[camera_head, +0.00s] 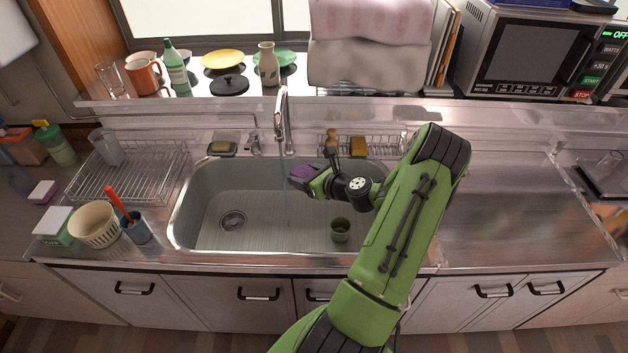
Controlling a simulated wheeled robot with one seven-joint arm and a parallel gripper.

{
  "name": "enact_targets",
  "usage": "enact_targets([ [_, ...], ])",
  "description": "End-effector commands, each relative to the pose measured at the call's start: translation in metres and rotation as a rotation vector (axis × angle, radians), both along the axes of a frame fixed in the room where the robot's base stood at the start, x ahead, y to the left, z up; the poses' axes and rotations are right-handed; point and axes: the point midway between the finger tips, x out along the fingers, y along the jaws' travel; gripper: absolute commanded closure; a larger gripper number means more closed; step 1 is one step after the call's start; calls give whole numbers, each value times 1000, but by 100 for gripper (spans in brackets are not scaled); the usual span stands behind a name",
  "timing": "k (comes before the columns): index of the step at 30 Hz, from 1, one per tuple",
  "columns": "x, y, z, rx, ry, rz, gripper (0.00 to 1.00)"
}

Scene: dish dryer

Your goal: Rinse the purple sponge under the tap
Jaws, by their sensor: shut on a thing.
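The purple sponge (301,171) is held over the middle of the sink (255,222). My gripper (310,178) is shut on it, coming in from the right, and partly hides it. The silver tap (281,112) stands at the back of the sink, its spout just above and left of the sponge. A thin stream of water (286,205) shows below the sponge's left end and falls to the sink floor. I cannot tell exactly where the water meets the sponge.
A wire dish rack (130,172) is at left, with a bowl (95,224) and a blue cup (136,228) in front. A wire basket (385,145) sits behind the sink. The right counter (500,205) is clear.

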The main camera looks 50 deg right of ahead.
Motion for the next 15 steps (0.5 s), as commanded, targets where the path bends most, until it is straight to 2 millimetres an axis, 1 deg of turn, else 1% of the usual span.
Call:
enact_targets([
  [1,6,0,-2,-2,-1,2,68],
  [6,26,0,-6,-1,0,2,68],
  [15,57,0,-10,-2,0,1,68],
])
